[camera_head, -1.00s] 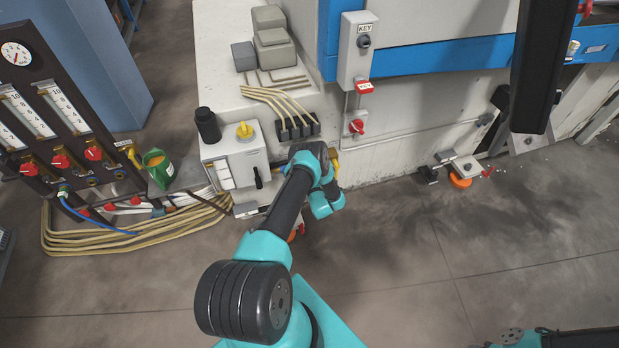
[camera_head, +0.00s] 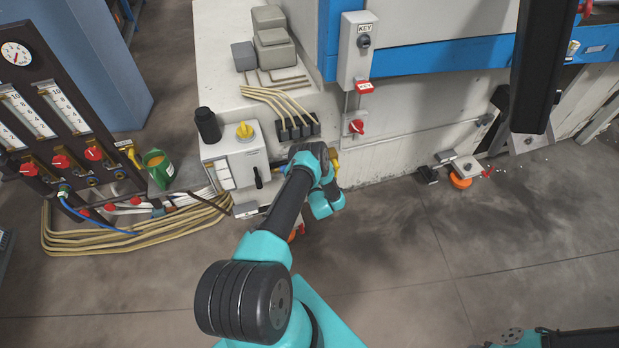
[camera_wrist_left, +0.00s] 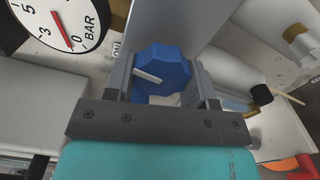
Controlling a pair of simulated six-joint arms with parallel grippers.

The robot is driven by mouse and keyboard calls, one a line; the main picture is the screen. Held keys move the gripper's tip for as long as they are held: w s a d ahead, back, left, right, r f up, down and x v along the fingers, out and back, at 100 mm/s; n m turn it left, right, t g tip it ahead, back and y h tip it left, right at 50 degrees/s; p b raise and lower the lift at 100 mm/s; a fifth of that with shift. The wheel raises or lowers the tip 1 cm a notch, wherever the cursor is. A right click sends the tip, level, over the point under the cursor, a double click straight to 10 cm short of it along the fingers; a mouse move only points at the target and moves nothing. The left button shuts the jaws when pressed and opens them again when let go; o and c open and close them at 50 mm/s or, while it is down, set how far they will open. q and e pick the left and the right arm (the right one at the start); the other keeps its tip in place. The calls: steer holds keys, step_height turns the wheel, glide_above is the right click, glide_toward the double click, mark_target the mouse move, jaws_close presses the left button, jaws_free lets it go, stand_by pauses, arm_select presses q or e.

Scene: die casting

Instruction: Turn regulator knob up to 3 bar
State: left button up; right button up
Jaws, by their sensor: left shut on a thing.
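A blue faceted knob (camera_wrist_left: 165,72) with a white pointer mark sits between the two fingers of my left gripper (camera_wrist_left: 162,82) in the left wrist view. The gripper is shut on it, one finger on each side, and the mark slants up to the left. A round white gauge (camera_wrist_left: 55,18) marked BAR shows at the upper left, partly cut off. Its red needle points down to the lower right, past the 3 mark. In the head view my left wrist (camera_head: 313,165) is just right of the grey box and hides most of the knob. My right gripper is not seen.
A grey box (camera_head: 218,158) with a yellow knob (camera_head: 244,130) stands left of my left wrist. A key switch box (camera_head: 355,55) and a red switch (camera_head: 356,126) are on the machine wall. Cables (camera_head: 150,232) lie on the floor at left.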

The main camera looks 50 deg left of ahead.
arm_select(q)
steer(key=shift+n, duration=0.8)
steer(key=o, duration=1)
steer(key=shift+d, duration=0.15)
steer(key=v, duration=1.7)
steer(key=shift+s, duration=0.2)
